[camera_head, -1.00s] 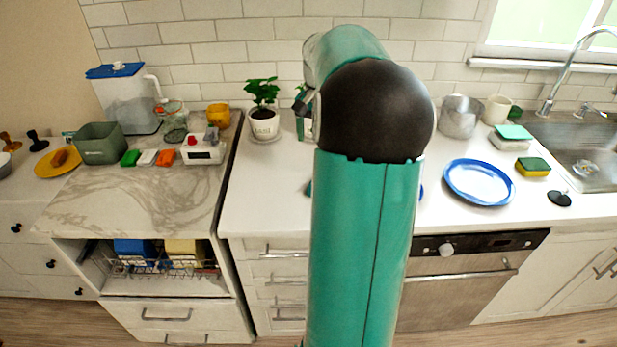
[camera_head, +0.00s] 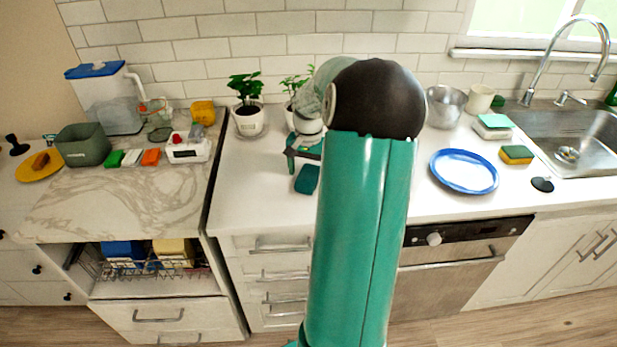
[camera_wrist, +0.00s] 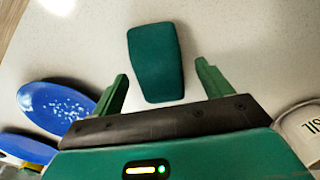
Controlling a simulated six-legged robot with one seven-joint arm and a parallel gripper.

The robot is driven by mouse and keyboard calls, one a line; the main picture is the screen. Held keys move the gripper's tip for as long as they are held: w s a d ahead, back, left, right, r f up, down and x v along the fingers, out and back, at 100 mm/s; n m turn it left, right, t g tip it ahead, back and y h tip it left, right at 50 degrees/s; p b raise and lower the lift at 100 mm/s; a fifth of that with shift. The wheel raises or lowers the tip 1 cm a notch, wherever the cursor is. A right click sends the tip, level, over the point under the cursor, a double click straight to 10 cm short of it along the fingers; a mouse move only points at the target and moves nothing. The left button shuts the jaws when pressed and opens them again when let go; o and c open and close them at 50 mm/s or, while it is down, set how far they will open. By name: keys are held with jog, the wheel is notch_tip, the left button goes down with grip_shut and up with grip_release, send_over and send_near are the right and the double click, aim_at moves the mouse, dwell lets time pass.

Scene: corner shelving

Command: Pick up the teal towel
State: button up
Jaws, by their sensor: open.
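The teal towel (camera_wrist: 155,62) is a dark teal folded pad lying flat on the white counter, ahead of my gripper (camera_wrist: 161,72) and between the lines of its two fingers in the wrist view. Its near end lies close to the fingertips, and I cannot tell the height gap. The jaws are open and hold nothing. In the head view the towel (camera_head: 307,179) lies just in front of my gripper (camera_head: 304,156), left of my arm. My arm hides part of the counter to its right.
A potted plant (camera_head: 249,119) stands behind and left of my gripper; another (camera_head: 294,85) is behind it. A blue plate (camera_head: 464,171), a sponge (camera_head: 516,155) and the sink are to the right. The counter left of the towel is clear.

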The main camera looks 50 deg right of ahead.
jog(key=shift+f, duration=0.4)
jog(key=c, duration=1.1)
jog(key=shift+r, duration=0.2)
jog(key=shift+r, duration=0.3)
notch_tip(320, 180, up, 2)
jog(key=shift+r, duration=0.1)
jog(key=s+a+r, duration=0.6)
jog(key=a, duration=0.1)
jog(key=s+a+r, duration=0.3)
jog(key=r, duration=0.1)
jog(key=shift+s+a, duration=0.1)
jog(key=shift+a, duration=0.2)
